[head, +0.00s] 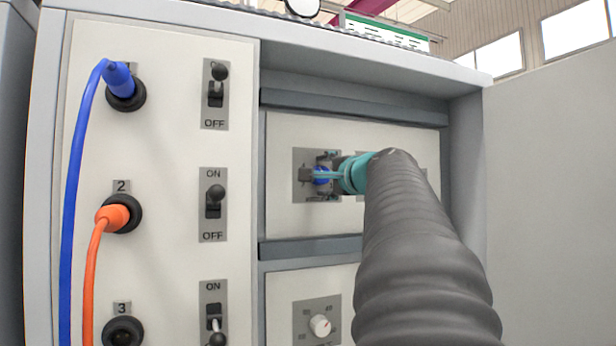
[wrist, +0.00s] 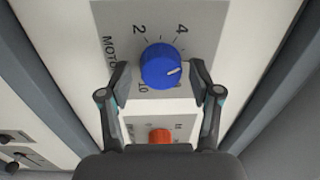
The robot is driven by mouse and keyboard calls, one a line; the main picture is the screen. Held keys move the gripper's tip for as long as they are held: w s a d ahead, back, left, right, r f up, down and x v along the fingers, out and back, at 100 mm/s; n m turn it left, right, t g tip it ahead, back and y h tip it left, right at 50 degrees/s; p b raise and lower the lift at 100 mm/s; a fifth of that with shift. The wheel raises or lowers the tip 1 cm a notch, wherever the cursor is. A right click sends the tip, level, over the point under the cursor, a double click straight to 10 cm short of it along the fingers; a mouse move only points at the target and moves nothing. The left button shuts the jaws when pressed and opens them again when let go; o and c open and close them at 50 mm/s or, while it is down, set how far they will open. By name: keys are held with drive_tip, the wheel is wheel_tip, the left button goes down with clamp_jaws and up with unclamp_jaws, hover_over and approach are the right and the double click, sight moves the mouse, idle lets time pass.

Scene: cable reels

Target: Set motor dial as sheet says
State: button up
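The blue motor dial (wrist: 161,66) sits on a grey plate (wrist: 205,22) marked "MOTO…", with 2 and 4 readable on its scale. Its white pointer line points right and slightly up in the wrist view, past the 4. In the head view the dial (head: 321,177) is partly hidden by my gripper. My gripper (wrist: 159,66) is open, one finger on each side of the dial, with a small gap showing on both sides. I cannot make out a readable instruction sheet; a green-and-white sign (head: 386,32) on top of the cabinet is too small to read.
A white dial (head: 320,325) is on the panel below. At left are switches (head: 214,203), a blue cable (head: 71,190) and an orange cable (head: 92,265). Grey rails (head: 350,105) border the recessed panel.

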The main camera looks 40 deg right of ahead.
drive_tip(key=v, duration=1.2)
idle(0.5)
